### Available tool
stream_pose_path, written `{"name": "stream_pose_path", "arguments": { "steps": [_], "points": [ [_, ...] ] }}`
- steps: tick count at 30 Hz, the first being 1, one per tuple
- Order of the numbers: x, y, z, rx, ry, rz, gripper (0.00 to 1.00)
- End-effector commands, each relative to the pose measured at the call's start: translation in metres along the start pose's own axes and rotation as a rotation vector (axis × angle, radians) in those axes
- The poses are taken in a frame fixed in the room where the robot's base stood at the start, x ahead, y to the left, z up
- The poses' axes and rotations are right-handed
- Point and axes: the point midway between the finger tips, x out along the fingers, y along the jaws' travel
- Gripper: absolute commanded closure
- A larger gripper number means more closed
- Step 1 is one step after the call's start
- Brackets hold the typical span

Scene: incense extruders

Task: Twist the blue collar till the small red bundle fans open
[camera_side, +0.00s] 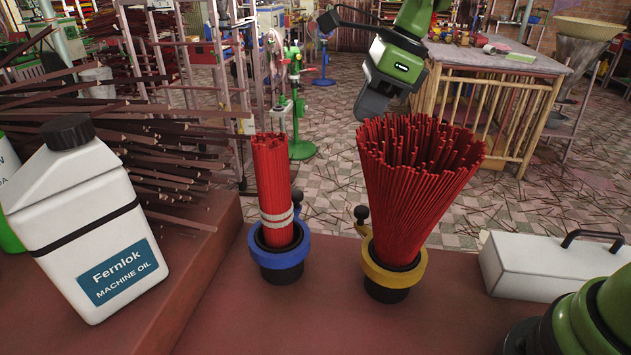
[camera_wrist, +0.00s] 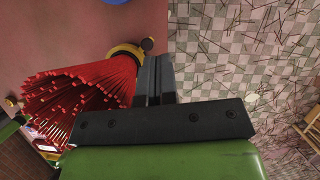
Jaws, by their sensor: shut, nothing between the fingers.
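The blue collar (camera_side: 264,259) sits around a black cup on the red-brown surface, with a dark knob (camera_side: 298,197) at its right. The small red bundle (camera_side: 271,175) stands upright in it, its sticks tight together, with white bands low around them. A blue edge at the top of the wrist view (camera_wrist: 116,1) may be the same collar. My gripper (camera_side: 372,108) is up behind the larger bundle, apart from the blue collar. In the wrist view its dark fingers (camera_wrist: 154,62) are together and hold nothing.
A large fanned red bundle (camera_side: 415,180) stands in a yellow collar (camera_side: 397,279) to the right, close beside my fingers in the wrist view. A white oil jug (camera_side: 85,215) stands left. A white case (camera_side: 535,265) lies right. Bare surface lies in front of the cups.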

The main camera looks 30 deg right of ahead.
Motion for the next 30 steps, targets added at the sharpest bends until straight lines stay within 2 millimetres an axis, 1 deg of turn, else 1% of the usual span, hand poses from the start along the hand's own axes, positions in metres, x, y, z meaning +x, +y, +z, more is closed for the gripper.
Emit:
{"name": "stream_pose_path", "arguments": {
  "steps": [1, 3, 6, 11, 14, 21, 24, 27, 30],
  "points": [
    [0.017, 0.001, -0.007, 0.003, 0.005, 0.008, 1.0],
    [0.032, 0.0, -0.013, 0.002, 0.003, 0.005, 1.0],
    [0.044, 0.0, -0.017, 0.0, 0.001, 0.001, 1.0],
    [0.059, -0.001, -0.018, -0.003, 0.001, 0.0, 1.0],
    [0.077, 0.0, -0.018, -0.002, 0.002, 0.002, 1.0],
    [0.13, 0.0, -0.018, -0.004, 0.003, 0.001, 1.0],
    [0.149, 0.0, -0.017, -0.003, 0.002, 0.001, 1.0],
    [0.152, -0.001, 0.002, -0.009, -0.002, -0.003, 1.0],
    [0.156, -0.001, 0.011, -0.007, -0.002, -0.003, 1.0]
  ]
}}
